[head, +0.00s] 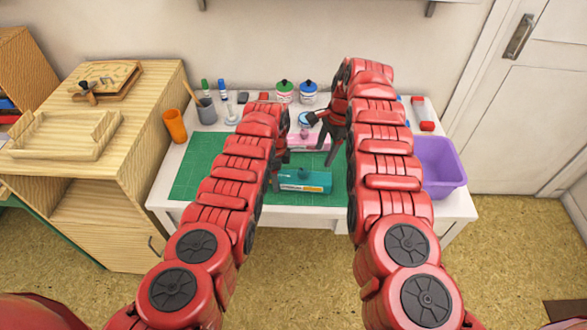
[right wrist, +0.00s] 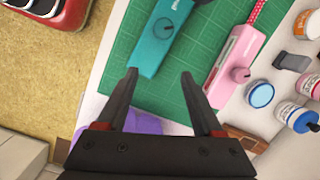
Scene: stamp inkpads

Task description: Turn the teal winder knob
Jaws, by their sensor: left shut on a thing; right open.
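The teal winder (head: 318,181) lies on the green cutting mat (head: 200,165), near its front edge. Its round teal knob (right wrist: 164,28) shows on top in the right wrist view. My left gripper (head: 277,182) is at the winder's left end and shut on its body; its fingertips are partly hidden by my arm. My right gripper (head: 327,156) is open and empty, above and to the right of the winder. In the right wrist view its fingertips (right wrist: 160,74) are apart from the winder, with the knob beyond them.
A pink winder (right wrist: 225,80) with its own knob lies behind the teal one. Paint jars (head: 285,90) and a blue-topped round pad (right wrist: 260,94) stand farther back. A purple tub (head: 440,170) is at the right. The mat's left part is clear.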

